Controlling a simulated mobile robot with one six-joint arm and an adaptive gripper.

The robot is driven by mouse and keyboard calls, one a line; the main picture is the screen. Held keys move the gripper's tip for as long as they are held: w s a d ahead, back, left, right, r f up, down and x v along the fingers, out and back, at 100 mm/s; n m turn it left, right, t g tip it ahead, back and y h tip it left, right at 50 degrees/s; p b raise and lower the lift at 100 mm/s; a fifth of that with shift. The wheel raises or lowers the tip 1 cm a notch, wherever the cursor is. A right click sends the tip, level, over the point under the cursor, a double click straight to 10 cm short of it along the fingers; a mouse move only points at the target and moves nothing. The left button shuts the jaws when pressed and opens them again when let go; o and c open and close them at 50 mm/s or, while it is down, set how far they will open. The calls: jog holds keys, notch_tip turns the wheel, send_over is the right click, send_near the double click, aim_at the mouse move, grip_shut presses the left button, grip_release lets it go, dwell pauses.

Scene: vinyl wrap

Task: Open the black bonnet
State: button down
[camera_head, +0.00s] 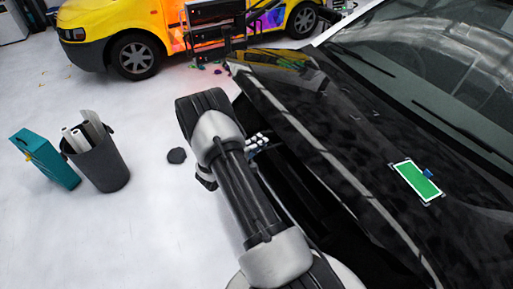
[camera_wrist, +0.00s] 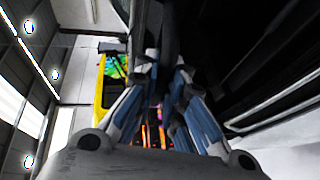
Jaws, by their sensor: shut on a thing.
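The black bonnet (camera_head: 345,130) fills the right of the head view, glossy, with a green card in a white frame (camera_head: 417,181) on top. Its front edge stands raised, with a dark gap beneath it. My arm reaches along that edge, and my gripper (camera_head: 258,143) is at the edge, partly hidden behind my wrist. In the wrist view, my gripper's blue-grey fingers (camera_wrist: 166,75) close on the edge of the bonnet, whose dark underside fills the upper right. The exact contact is hard to see.
A dark bin with rolls (camera_head: 98,160) and a teal box (camera_head: 45,160) stand on the white floor at left. A yellow van (camera_head: 120,30) is behind, with a dark cart (camera_head: 210,25) by it. The windscreen (camera_head: 430,70) lies beyond the bonnet. Floor left of my arm is mostly clear.

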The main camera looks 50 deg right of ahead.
jog(key=shift+y, duration=0.3)
jog(key=r, duration=0.1)
jog(key=r+p, duration=0.1)
jog(key=r, duration=0.2)
jog(key=shift+d+r+p, duration=0.35)
jog(key=shift+d+p, duration=0.05)
jog(key=c, duration=1.7)
grip_release()
jog(key=shift+o, duration=0.2)
jog(key=shift+f, duration=0.1)
